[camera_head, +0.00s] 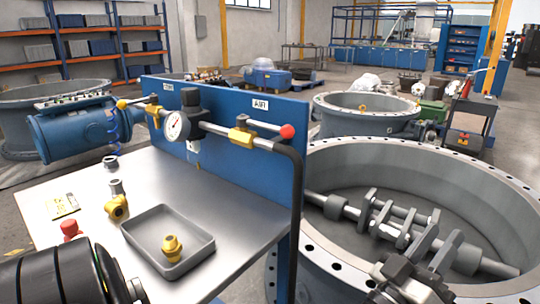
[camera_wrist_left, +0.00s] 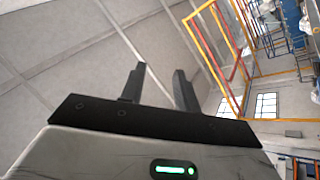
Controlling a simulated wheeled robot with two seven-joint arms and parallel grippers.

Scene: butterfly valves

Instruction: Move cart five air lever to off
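A blue panel (camera_head: 270,178) stands at the back of a metal-topped cart (camera_head: 95,185). On the right half of the panel, a label reading AIR (camera_head: 260,104) sits above a lever with a red ball (camera_head: 287,131). This lever reaches right from a yellow valve body (camera_head: 242,137), roughly along the silver pipe. A second lever ends in a yellow ball (camera_head: 121,104) at the panel's left. My left gripper (camera_wrist_left: 156,72) shows in the left wrist view with its two fingers apart and nothing between them, facing the ceiling. I cannot clearly make it out in the head view.
A pressure gauge (camera_head: 176,126) is on the pipe between the valves. A grey tray (camera_head: 168,240) with a brass fitting (camera_head: 172,247) lies on the cart. A dark hose (camera_head: 297,205) drops at the panel's right edge. A large ring-shaped valve body (camera_head: 450,155) stands to the right.

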